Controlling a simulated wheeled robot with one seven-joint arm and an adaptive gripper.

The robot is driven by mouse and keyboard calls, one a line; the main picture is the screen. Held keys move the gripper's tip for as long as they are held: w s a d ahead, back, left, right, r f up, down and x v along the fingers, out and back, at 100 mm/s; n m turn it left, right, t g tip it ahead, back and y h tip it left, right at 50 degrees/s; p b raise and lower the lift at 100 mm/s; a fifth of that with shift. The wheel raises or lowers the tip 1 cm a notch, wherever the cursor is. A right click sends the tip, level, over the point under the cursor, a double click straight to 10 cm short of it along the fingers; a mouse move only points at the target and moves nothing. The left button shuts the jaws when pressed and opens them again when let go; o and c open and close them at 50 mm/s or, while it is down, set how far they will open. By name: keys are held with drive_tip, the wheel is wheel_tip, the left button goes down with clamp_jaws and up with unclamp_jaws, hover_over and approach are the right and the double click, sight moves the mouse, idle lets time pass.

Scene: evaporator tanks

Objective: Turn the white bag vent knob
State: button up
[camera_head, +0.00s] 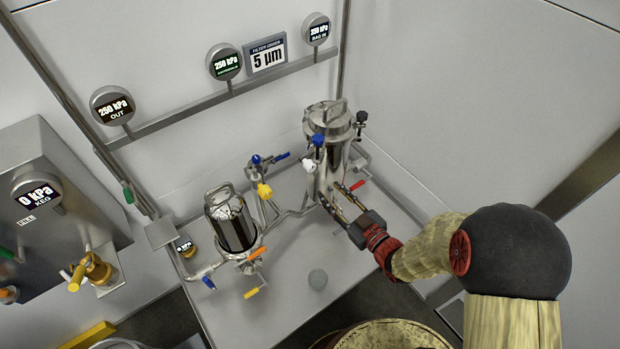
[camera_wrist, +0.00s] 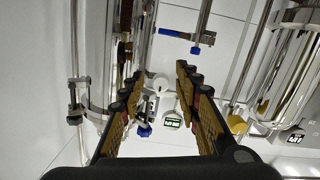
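The white knob (camera_head: 309,165) sits on the left side of the tall steel bag filter housing (camera_head: 327,184), just below a blue knob (camera_head: 317,141). My gripper (camera_head: 332,196) reaches in from the right, below and to the right of the white knob and in front of the housing's lower part. In the wrist view my gripper (camera_wrist: 160,75) is open, with a wide gap between its fingers. Nothing is visibly held.
A red-handled valve (camera_head: 357,185) is close above my gripper, and a black knob (camera_head: 361,117) is at the housing's upper right. A smaller filter (camera_head: 231,223) with yellow and orange handles stands left. Pressure gauges (camera_head: 224,62) hang on the wall rail. The bench front (camera_head: 290,309) is mostly clear.

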sight(312, 169)
drive_tip(key=shift+t+y, duration=0.5)
drive_tip(key=w+a+r, duration=0.1)
drive_tip(key=w, duration=0.1)
drive_tip(key=w+a+r+b, duration=0.1)
drive_tip(key=w+a, duration=0.1)
drive_tip(key=w+a+r+b, duration=0.1)
drive_tip(key=w+a, duration=0.1)
drive_tip(key=shift+w, duration=0.15)
drive_tip(key=shift+c, duration=0.2)
drive_tip(key=c, duration=0.8)
clamp_jaws()
